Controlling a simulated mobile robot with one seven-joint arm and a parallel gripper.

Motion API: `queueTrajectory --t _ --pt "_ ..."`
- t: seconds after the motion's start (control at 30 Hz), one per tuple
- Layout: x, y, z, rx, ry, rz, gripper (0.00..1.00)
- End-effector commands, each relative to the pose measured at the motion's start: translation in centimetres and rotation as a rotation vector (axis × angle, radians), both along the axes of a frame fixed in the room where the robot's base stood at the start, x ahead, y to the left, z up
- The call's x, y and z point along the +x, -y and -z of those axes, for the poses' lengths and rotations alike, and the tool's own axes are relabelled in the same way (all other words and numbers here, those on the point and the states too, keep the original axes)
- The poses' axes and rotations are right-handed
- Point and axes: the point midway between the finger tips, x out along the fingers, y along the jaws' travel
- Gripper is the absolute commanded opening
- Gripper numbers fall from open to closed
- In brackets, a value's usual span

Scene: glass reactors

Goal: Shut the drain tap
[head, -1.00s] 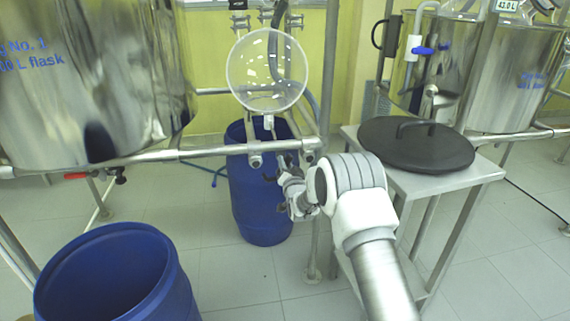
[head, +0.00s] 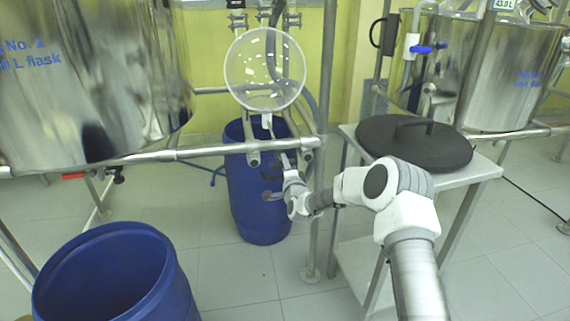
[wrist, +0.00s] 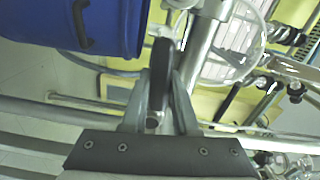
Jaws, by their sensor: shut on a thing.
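The round glass flask (head: 264,68) hangs in its frame, with a short drain outlet (head: 267,121) below it. My gripper (head: 273,180) is under the flask, in front of the blue barrel behind. In the wrist view my gripper (wrist: 160,95) is shut on a black lever (wrist: 158,72), which appears to be the drain tap's handle. The lever stands upright in that picture between the two grey fingers. The glass flask also shows there (wrist: 235,48). The tap's body is too small or hidden, so its open or shut position cannot be told.
A lidless blue barrel (head: 50,290) stands front left, and another blue barrel (head: 245,205) stands behind my gripper. A metal rail (head: 215,151) runs beside it. A steel table (head: 480,172) with a black lid (head: 415,145) is at right. A red-handled valve (head: 73,176) sits under the left vessel.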

Motion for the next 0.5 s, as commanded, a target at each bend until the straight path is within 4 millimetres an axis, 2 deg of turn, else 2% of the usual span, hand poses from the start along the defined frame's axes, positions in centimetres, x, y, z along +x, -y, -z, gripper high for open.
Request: queueTrajectory --t 0.2,0.5 --pt "-0.02 -0.02 0.10 0.089 -0.026 -0.001 0.00" --pt "-0.02 -0.02 0.12 0.132 -0.038 -0.001 0.00"
